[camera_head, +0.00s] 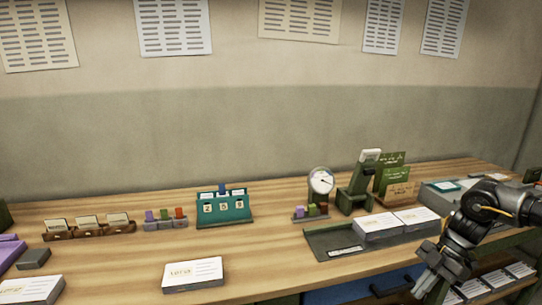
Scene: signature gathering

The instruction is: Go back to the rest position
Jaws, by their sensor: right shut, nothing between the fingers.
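My right gripper (430,282) hangs at the lower right, in front of the table's front edge, with its fingers pointing down. It is shut and holds nothing. My right arm comes in from the right edge and bends down to it. My left gripper is not in view. The wooden table (275,262) runs across the whole view.
A dark tray (325,243) with white paper stacks (378,227) lies left of my right arm. A paper stack (193,274) sits near the front edge. A teal calendar stand (224,208) and a dial (321,182) stand farther back. Lower shelves hold papers (497,280).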

